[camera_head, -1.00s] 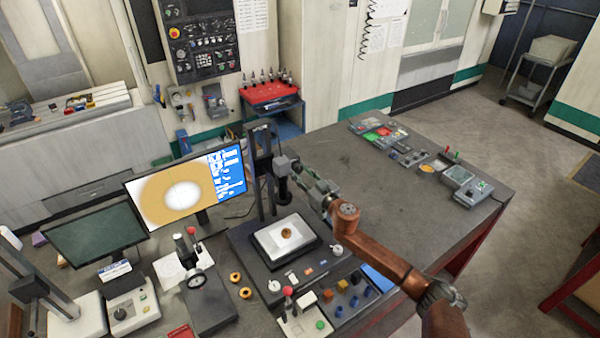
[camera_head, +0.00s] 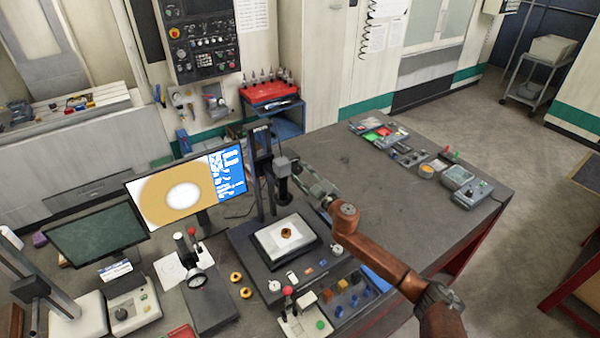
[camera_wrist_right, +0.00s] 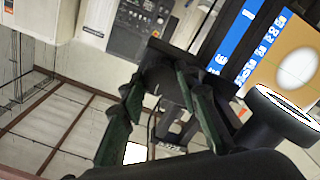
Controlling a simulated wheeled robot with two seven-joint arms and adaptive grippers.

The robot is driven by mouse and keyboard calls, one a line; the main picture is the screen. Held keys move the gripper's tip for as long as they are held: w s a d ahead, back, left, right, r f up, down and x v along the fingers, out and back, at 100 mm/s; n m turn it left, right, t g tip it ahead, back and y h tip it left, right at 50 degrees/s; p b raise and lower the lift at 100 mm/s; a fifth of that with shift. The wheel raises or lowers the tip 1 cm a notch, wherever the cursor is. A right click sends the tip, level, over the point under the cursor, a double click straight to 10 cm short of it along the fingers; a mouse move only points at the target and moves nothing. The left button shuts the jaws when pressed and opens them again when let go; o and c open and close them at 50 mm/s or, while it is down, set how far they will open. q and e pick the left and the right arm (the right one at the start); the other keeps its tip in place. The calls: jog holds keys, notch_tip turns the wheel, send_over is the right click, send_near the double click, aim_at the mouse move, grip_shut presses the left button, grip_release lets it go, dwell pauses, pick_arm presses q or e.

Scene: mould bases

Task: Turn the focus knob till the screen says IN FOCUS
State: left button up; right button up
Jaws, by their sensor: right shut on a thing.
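My right gripper (camera_head: 308,181) is at the right side of the microscope's column (camera_head: 264,180). It is shut on the focus knob; the fingers mostly hide the knob in the head view. In the right wrist view my two greenish fingers (camera_wrist_right: 163,78) reach to a dark part of the stand. The screen (camera_head: 186,192) shows a bright white blob with a soft edge on orange, and a blue panel with white text too small to read. The screen also shows, tilted, in the right wrist view (camera_wrist_right: 265,55). My left gripper is not in view.
Below the microscope a pale stage plate (camera_head: 270,243) bears a small brown part (camera_head: 286,233). A control box (camera_head: 303,318) with a joystick stands in front. A dark second monitor (camera_head: 95,235) is at left. The table's right middle (camera_head: 400,190) is clear.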

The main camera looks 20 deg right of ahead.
jog(key=n, duration=0.3)
jog(key=shift+n, duration=2.3)
jog(key=o, duration=1.2)
jog(key=shift+w+f, duration=0.1)
jog(key=shift+c, duration=0.2)
jog(key=s+d, duration=0.1)
jog(key=s, duration=1.1)
jog(key=shift+d, duration=0.35)
